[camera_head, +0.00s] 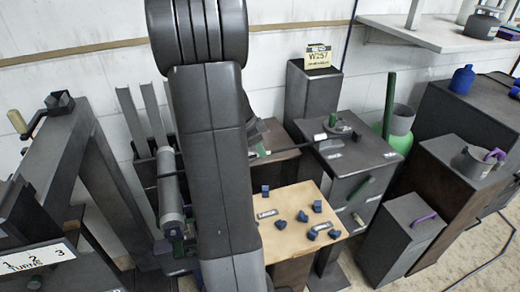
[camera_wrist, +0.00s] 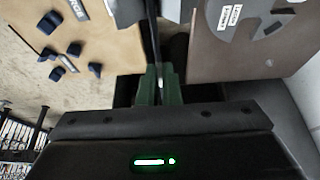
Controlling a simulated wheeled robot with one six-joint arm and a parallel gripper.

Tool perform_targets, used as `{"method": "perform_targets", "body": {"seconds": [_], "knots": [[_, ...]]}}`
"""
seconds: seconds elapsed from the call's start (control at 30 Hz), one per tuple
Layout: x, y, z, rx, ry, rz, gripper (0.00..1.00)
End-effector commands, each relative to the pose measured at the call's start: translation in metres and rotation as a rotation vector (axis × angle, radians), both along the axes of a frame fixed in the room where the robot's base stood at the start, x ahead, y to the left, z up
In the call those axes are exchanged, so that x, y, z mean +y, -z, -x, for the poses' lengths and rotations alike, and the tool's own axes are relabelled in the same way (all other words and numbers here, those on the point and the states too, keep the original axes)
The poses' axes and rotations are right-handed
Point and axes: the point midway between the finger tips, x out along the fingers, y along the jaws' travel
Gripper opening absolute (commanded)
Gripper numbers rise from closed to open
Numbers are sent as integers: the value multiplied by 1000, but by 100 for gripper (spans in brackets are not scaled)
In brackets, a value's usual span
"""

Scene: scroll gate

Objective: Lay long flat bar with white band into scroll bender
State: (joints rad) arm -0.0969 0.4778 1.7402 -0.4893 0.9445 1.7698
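My gripper (camera_wrist: 158,88) has green fingertips close together on a thin dark bar (camera_wrist: 153,35), seen edge-on in the wrist view. A small pale patch shows between the fingertips. In the head view my arm hides most of the gripper. Whether bar and bender touch, I cannot tell.
A tan-topped stand (camera_head: 283,237) with several blue pieces is in front of the bar. A brown surface (camera_wrist: 225,60) with a labelled grey disc lies on its other side. Bare floor shows at lower right.

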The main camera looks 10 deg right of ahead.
Motion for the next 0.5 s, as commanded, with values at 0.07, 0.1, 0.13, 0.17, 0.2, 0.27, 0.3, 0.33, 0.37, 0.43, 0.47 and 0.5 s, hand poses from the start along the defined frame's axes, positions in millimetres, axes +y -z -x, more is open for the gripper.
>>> {"method": "perform_targets", "body": {"seconds": [0.07, 0.1, 0.13, 0.17, 0.2, 0.27, 0.3, 0.33, 0.37, 0.43, 0.47, 0.5], "knots": [[0, 1, 0, -1, 0, 0, 0], [0, 1, 0, -1, 0, 0, 0], [0, 1, 0, -1, 0, 0, 0], [0, 1, 0, -1, 0, 0, 10], [0, 1, 0, -1, 0, 0, 18], [0, 1, 0, -1, 0, 0, 30], [0, 1, 0, -1, 0, 0, 30], [0, 1, 0, -1, 0, 0, 30], [0, 1, 0, -1, 0, 0, 30], [0, 1, 0, -1, 0, 0, 30], [0, 1, 0, 0, 0, 0, 30], [0, 1, 0, 0, 0, 0, 30]]}}
